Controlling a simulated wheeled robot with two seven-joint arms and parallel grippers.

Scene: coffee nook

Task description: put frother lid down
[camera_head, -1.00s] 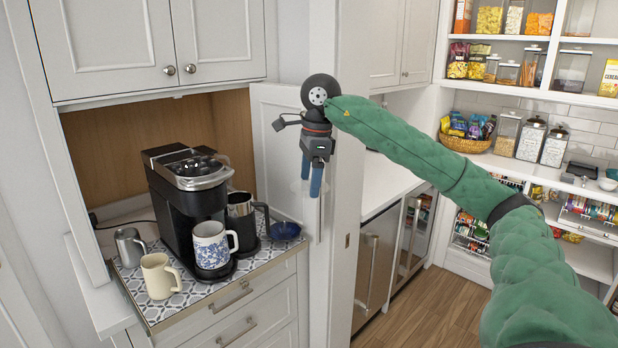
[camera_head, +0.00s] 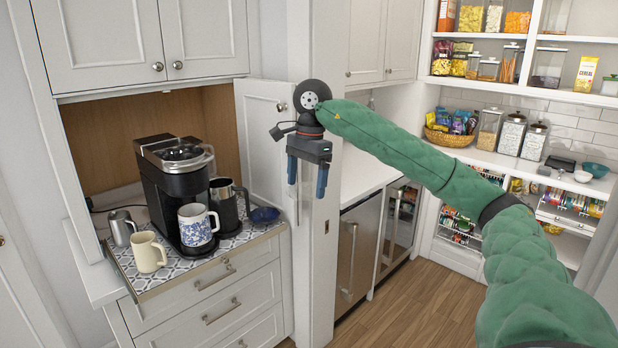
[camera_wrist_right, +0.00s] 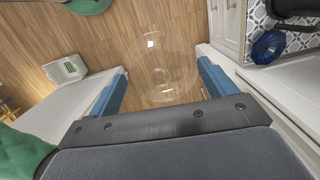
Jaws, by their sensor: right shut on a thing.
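My right gripper (camera_head: 307,178) hangs fingers-down beside the open white cabinet door, in front of the cabinet's right edge. Its blue fingers are apart, on either side of a clear round lid (camera_wrist_right: 162,68), which shows best in the right wrist view. The lid is see-through, with a small circle at its middle, and is held in the air above the wooden floor. In the head view it is too faint to make out well. A dark jug with a handle (camera_head: 229,206) stands beside the coffee maker; I cannot tell whether it is the frother. My left gripper is not in view.
A black coffee maker (camera_head: 178,190) stands on the patterned tray (camera_head: 190,266), with a blue-patterned mug (camera_head: 196,226), a cream mug (camera_head: 147,252), a metal pitcher (camera_head: 122,228) and a blue bowl (camera_head: 264,215). The white cabinet door (camera_head: 262,140) stands close to my gripper.

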